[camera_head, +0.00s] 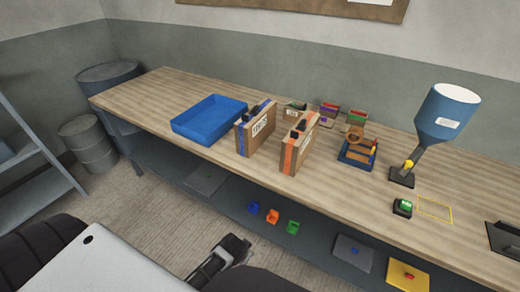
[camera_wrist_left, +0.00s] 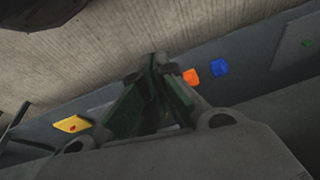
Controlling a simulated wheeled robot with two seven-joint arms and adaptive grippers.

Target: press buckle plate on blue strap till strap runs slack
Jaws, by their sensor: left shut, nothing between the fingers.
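A brown cardboard box (camera_head: 257,140) with a white label stands upright on the wooden bench. A blue strap (camera_head: 240,141) runs round it. A small dark buckle (camera_head: 251,112) sits at its top; its plate is too small to make out. My left gripper (camera_head: 240,243) is low in front of the bench, well apart from the box. It is empty, and its fingers (camera_wrist_left: 157,65) are together in the left wrist view. The boxes are not in the wrist view. My right gripper is not in view.
A similar box with an orange strap (camera_head: 287,151) stands close to the right. A blue tray (camera_head: 181,128) is at the left. A blue hopper (camera_head: 445,112), small bins and a green button (camera_head: 404,206) are to the right. The shelf below holds small coloured blocks (camera_head: 272,216).

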